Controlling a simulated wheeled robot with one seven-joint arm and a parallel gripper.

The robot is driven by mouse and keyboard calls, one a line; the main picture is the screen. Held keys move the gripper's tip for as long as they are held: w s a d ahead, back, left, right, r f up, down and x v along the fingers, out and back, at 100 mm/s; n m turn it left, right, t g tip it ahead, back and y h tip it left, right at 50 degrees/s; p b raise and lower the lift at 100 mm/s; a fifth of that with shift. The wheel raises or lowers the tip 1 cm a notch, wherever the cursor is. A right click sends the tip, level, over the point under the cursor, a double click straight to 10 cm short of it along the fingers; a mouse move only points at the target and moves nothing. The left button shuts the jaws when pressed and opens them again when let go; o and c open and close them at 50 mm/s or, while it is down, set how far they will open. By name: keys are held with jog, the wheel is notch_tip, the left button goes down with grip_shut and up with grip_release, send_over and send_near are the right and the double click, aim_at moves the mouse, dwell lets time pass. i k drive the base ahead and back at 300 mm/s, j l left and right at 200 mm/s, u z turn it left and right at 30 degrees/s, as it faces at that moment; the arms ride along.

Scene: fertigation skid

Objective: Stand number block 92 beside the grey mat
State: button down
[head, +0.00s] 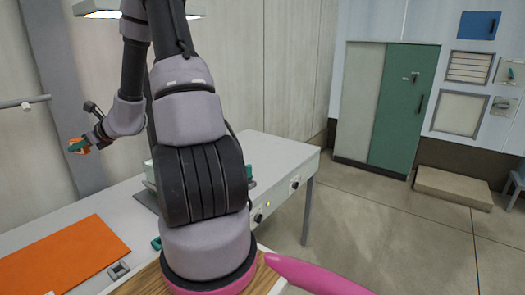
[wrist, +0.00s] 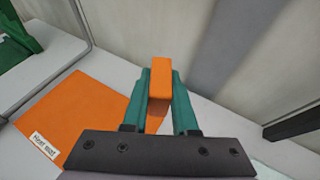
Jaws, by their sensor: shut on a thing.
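My gripper (head: 79,147) is raised above the table at the left in the head view. In the wrist view its teal fingers (wrist: 160,100) are shut on an orange block (wrist: 159,76), held clear of the table. No number shows on the block's visible faces, so I cannot tell whether it is block 92. The block also shows small in the head view (head: 75,142). A dark grey flat patch (head: 147,200) on the table, mostly hidden behind my arm, may be the grey mat.
An orange mat (head: 62,255) lies on the white table (head: 272,152); its label reads "Heat mat" in the wrist view (wrist: 44,145). A green object (wrist: 20,40) stands at the far left there. A wall stands behind.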

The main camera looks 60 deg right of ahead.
aim_at(271, 160)
jog(key=l+z, duration=0.45)
jog(key=l, duration=1)
jog(key=i+l+z, duration=0.15)
jog(key=l, duration=0.15)
jog(key=i+l+z, duration=0.1)
jog(key=l, duration=0.15)
